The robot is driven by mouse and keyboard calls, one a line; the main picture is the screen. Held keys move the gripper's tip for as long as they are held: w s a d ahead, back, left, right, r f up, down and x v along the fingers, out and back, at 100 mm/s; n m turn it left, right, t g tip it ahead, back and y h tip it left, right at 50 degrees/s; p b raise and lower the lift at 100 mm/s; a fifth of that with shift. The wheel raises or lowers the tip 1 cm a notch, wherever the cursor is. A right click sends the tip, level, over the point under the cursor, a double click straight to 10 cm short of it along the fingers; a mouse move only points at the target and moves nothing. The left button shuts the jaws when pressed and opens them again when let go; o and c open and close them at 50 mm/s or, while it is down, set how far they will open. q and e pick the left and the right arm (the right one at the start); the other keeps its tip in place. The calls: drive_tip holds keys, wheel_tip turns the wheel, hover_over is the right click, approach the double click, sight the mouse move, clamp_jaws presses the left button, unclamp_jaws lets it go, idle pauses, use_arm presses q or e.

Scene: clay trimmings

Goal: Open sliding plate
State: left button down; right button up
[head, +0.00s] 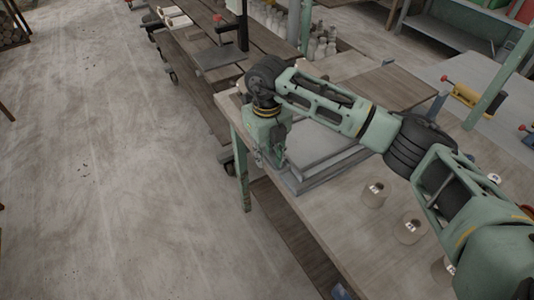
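A flat grey plate (318,148) lies on a stack of grey slab-like layers on the wooden workbench (345,215). My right arm reaches in from the right, over the plate. My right gripper (276,163) points down at the left end of the plate, close beside its edge. Its fingers are small and partly overlapped by the gripper body, so I cannot tell whether they touch the plate or how far apart they are. My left gripper is out of view.
Another bench (210,85) with a dark post stands behind. Open concrete floor (120,190) lies to the left.

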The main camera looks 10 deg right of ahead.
wheel_tip(320, 180, up, 12)
idle(0.6)
drive_tip(key=shift+c, duration=0.5)
